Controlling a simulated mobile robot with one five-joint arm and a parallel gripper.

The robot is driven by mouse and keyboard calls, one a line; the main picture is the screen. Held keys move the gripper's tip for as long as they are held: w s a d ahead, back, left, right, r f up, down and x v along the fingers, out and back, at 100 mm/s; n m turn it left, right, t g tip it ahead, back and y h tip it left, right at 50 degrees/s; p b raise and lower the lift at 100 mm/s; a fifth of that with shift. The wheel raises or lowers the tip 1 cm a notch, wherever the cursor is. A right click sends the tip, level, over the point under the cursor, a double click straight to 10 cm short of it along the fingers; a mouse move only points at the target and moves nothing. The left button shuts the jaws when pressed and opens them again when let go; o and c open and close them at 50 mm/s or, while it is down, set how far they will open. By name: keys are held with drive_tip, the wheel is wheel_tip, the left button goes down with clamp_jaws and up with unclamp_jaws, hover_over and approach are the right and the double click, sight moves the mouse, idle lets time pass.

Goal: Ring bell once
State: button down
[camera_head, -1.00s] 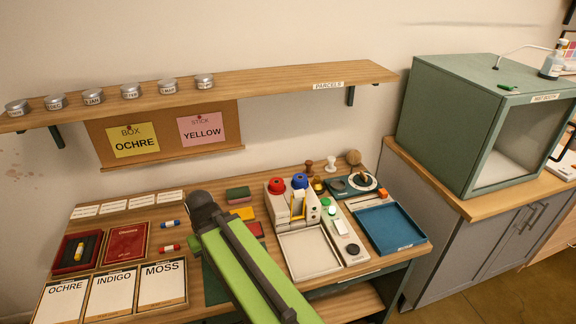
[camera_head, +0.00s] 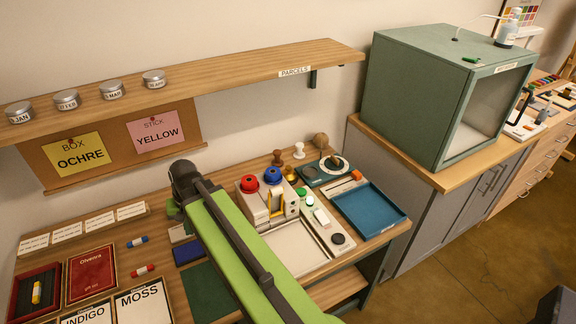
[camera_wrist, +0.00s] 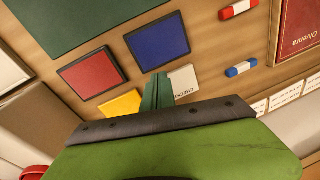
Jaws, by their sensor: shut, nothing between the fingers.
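A small gold-coloured piece (camera_head: 289,173), which looks like the bell, stands on the table behind the white box with the red and blue knobs. It is too small to tell for certain, and I cannot make it out in the wrist view. My gripper shows in the wrist view as two green fingers (camera_wrist: 157,92) pressed together and empty. They are over the table by a white printed card (camera_wrist: 183,82) and colored pads, left of the gold piece and apart from it. In the head view my arm mostly hides the gripper.
The white box (camera_head: 252,205) with knobs stands right of my arm. Stamps (camera_head: 277,158) and a blue tray (camera_head: 368,210) are near the gold piece. The shelf (camera_head: 230,78) overhangs the back. A green booth (camera_head: 420,95) stands right. Blue (camera_wrist: 158,40) and red (camera_wrist: 92,74) pads lie below my gripper.

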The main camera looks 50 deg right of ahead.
drive_tip(key=w+d+r+m+t+p, duration=0.1)
drive_tip(key=w+d+r+m, duration=0.1)
drive_tip(key=d+m, duration=0.3)
drive_tip(key=w+d+r+m+t, duration=0.1)
drive_tip(key=w+d+r+m, duration=0.15)
drive_tip(key=d, duration=0.45)
wheel_tip(320, 180, up, 7)
drive_tip(key=m+t+h+p, duration=0.25)
drive_tip(key=m+t, duration=0.35)
drive_tip(key=m, duration=0.9)
hover_over(290, 169)
drive_tip(key=shift+d+r+p, duration=0.2)
drive_tip(key=shift+p, duration=0.15)
drive_tip(key=shift+f, duration=0.15)
wheel_tip(290, 169, down, 9)
drive_tip(key=b, duration=0.9)
drive_tip(key=shift+f+b, duration=0.2)
drive_tip(key=shift+b, duration=0.1)
